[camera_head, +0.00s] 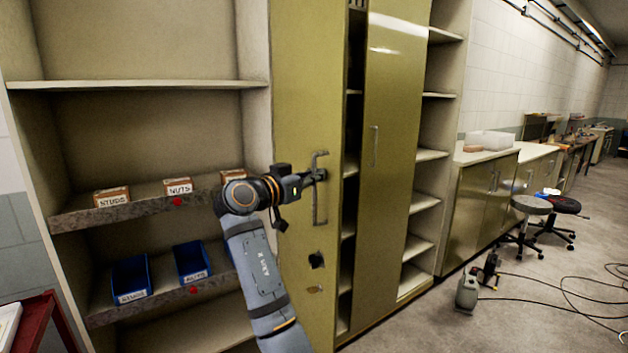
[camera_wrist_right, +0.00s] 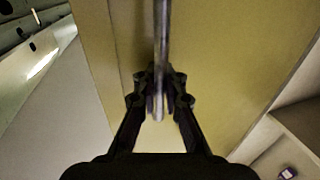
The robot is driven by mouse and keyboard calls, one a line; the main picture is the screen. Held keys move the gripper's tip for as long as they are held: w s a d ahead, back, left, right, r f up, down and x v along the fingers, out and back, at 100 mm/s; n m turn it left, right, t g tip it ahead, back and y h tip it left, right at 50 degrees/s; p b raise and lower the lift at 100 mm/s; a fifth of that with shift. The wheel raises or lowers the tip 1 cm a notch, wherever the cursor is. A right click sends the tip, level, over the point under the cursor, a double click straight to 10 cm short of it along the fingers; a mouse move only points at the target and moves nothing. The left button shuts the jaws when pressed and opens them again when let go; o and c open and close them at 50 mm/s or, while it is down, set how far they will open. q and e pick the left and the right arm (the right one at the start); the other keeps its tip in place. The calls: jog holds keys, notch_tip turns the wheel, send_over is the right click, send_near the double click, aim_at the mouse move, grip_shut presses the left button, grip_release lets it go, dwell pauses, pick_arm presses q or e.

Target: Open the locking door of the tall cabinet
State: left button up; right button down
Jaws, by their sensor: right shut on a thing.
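The tall cabinet has two olive-yellow doors. The left door (camera_head: 300,110) carries a vertical bar handle (camera_head: 320,207), with a dark lock hole and a small plate below it. My right gripper (camera_head: 318,176) is shut on this handle near its upper part. In the right wrist view the handle (camera_wrist_right: 160,60) runs between the two fingers of the gripper (camera_wrist_right: 160,103). The right door (camera_head: 393,150) has its own smaller handle (camera_head: 375,146). A dark gap with shelf edges shows between the two doors. My left gripper is not in view.
Open shelves at the left hold labelled boxes (camera_head: 178,186) and blue bins (camera_head: 191,262). A red cart (camera_head: 50,322) stands at the lower left. Stools (camera_head: 531,206), a grey machine (camera_head: 467,292) and cables lie to the right. The floor (camera_head: 440,325) before the right door is clear.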

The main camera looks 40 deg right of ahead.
jog(key=shift+f, duration=0.15)
jog(key=c, duration=1.7)
grip_release()
jog(key=shift+s, duration=0.1)
jog(key=shift+c, duration=0.2)
jog(key=shift+s, duration=0.1)
jog(key=v, duration=0.7)
jog(key=shift+a, duration=0.25)
